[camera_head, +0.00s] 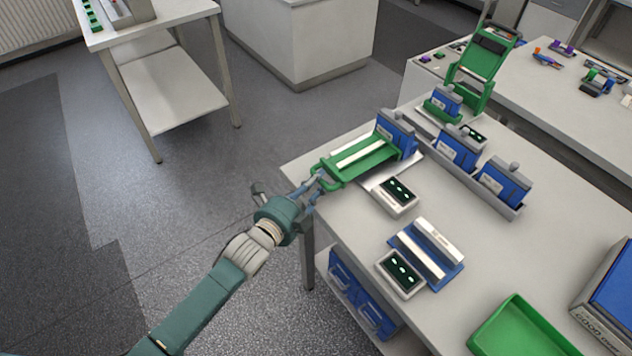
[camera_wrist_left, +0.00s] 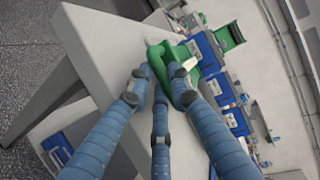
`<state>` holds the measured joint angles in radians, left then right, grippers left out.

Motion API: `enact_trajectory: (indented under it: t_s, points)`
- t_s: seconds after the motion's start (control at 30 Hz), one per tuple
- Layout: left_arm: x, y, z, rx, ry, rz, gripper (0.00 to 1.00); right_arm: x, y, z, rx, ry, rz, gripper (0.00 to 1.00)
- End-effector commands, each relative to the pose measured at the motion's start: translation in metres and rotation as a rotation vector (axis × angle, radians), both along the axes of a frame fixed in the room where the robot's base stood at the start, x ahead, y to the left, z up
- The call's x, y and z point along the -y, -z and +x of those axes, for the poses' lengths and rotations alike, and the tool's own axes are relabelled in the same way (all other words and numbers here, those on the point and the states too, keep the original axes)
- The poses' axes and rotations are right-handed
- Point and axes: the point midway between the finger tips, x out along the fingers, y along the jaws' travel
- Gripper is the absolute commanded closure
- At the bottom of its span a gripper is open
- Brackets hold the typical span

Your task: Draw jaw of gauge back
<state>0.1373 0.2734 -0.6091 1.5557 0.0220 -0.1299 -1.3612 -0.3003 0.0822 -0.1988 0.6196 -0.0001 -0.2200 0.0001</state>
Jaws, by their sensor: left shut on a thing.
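The gauge's green jaw (camera_head: 362,163) is a flat slide with a pale strip along it and a looped handle at its left end. It lies at the near left edge of the table. A blue battery block (camera_head: 397,134) stands at its far right end; I cannot tell whether they touch. My left gripper (camera_head: 314,187) is shut on the handle end. In the left wrist view the blue fingers (camera_wrist_left: 162,88) close around the green handle (camera_wrist_left: 178,88), partly hiding it. My right gripper is not in view.
A white display box (camera_head: 395,196) sits just in front of the green jaw. A second gauge (camera_head: 428,252) with pale bars, a green tray (camera_head: 525,330) and a rack (camera_head: 470,180) of blue blocks share the table (camera_head: 480,255). Open floor lies left.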

Motion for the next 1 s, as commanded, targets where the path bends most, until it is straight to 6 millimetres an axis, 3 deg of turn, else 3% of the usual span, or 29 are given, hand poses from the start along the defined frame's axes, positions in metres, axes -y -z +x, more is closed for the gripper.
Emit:
enact_trajectory:
  t_s: [0.23,0.5,0.53,0.6,1.0]
  points:
    - [-0.03,0.0,-0.021,-0.003,-0.002,0.007,1.0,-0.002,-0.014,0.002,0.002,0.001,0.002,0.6]
    - [-0.032,0.002,-0.022,-0.003,-0.002,0.005,1.0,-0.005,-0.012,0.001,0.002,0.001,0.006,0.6]
    - [-0.032,0.002,-0.022,-0.004,-0.002,0.005,0.77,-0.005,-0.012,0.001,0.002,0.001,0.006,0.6]
    - [-0.032,0.002,-0.022,-0.003,-0.002,0.005,0.63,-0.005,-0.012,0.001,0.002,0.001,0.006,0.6]
    - [-0.033,0.001,-0.027,-0.003,0.0,0.002,0.61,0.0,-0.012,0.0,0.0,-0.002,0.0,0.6]
